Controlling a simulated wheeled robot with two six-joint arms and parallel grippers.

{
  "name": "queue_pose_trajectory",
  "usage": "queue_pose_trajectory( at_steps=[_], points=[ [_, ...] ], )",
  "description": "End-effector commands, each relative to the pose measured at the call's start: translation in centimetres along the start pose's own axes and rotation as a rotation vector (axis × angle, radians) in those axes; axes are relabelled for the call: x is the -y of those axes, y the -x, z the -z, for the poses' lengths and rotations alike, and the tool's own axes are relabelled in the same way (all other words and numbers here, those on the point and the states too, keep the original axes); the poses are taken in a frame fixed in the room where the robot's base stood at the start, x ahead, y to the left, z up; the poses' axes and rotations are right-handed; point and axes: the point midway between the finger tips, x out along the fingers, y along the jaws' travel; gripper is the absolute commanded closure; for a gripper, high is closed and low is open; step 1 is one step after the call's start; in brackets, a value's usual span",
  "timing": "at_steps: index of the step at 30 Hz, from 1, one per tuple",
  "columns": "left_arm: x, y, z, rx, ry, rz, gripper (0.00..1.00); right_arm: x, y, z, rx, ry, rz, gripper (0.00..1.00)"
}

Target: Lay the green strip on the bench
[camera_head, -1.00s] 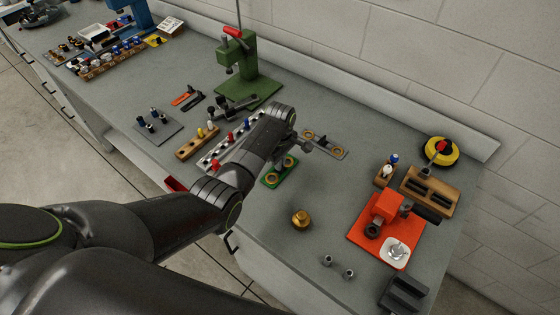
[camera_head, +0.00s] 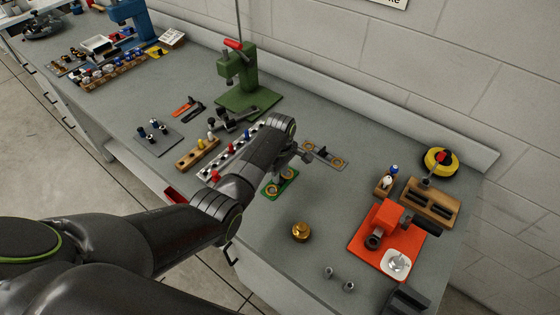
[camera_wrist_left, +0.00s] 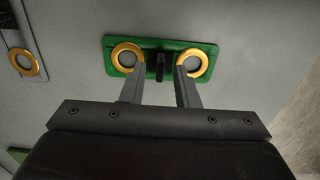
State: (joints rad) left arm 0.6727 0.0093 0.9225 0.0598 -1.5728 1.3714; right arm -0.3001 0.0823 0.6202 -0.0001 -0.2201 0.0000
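The green strip (camera_head: 293,182) lies on the bench (camera_head: 240,270), partly hidden in the head view by my left gripper (camera_head: 286,168) just above it. In the left wrist view the strip (camera_wrist_left: 205,47) shows a gold ring near each end and a black upright grip (camera_wrist_left: 159,66) in its middle. My left gripper's fingers (camera_wrist_left: 158,85) are apart, one on each side of the black grip, with a gap on both sides. The gripper is open and holds nothing. My right gripper does not show.
A grey plate with gold rings (camera_head: 325,155) lies just beyond the strip. A brass knob (camera_head: 301,231) stands in front. An orange fixture (camera_head: 385,225) is at right, a green press (camera_head: 240,85) behind. A white perforated rack (camera_head: 232,152) is at left. Bench around the brass knob is bare.

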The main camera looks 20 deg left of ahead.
Motion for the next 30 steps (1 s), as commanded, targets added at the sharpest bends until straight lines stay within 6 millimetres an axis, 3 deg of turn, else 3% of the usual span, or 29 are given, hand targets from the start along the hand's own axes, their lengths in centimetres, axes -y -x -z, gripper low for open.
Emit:
queue_pose_trajectory(
  at_steps=[18, 30],
  points=[
    [-0.1, 10.5, 0.1, -0.001, 0.001, -0.002, 0.72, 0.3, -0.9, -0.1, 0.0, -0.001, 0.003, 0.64],
    [0.0, 11.6, 0.0, -0.001, 0.001, -0.001, 0.72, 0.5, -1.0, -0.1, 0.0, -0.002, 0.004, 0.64]
  ],
)
